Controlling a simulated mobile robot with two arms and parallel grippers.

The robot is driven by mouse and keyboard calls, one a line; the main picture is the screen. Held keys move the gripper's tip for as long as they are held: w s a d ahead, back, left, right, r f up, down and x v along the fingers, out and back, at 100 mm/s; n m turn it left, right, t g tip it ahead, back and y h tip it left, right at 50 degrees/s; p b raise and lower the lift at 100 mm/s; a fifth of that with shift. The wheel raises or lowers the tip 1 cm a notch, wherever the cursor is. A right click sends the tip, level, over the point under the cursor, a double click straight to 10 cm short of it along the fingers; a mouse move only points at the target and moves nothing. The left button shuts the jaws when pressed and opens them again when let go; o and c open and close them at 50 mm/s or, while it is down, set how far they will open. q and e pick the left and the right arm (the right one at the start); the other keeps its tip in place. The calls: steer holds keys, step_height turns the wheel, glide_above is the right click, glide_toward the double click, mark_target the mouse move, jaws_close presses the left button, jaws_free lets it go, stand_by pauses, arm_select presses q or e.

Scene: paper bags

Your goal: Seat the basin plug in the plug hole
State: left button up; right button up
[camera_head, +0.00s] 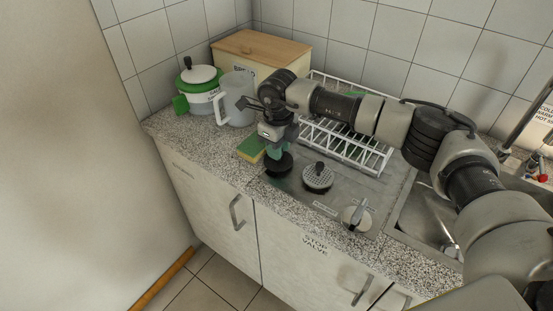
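A dark round piece that looks like a black plug (278,168) is at the left end of the steel drainboard, directly under my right gripper (277,149). The gripper points down and its fingertips are small and dark against it. I cannot tell whether they hold it or only stand over it. A perforated round metal disc with a black knob (318,179) lies on the drainboard just to the right. The sink basin (410,215) is at the right, partly behind my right arm. I cannot make out its plug hole. My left gripper is not in view.
A white wire rack (372,156) stands behind the gripper. A green and yellow sponge (249,149), a clear jug (237,95), a green-and-white pot (199,86) and a wooden-lidded bin (262,47) are to the left. A metal lever (357,214) is at the front edge.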

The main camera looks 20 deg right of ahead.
jaws_close()
steer(key=shift+r, duration=0.2)
steer(key=shift+r+p, duration=0.3)
steer(key=shift+r, duration=0.2)
steer(key=shift+r, duration=0.1)
steer(key=shift+r+p, duration=1.6)
steer(key=shift+r, duration=1.15)
steer(key=shift+f, duration=0.1)
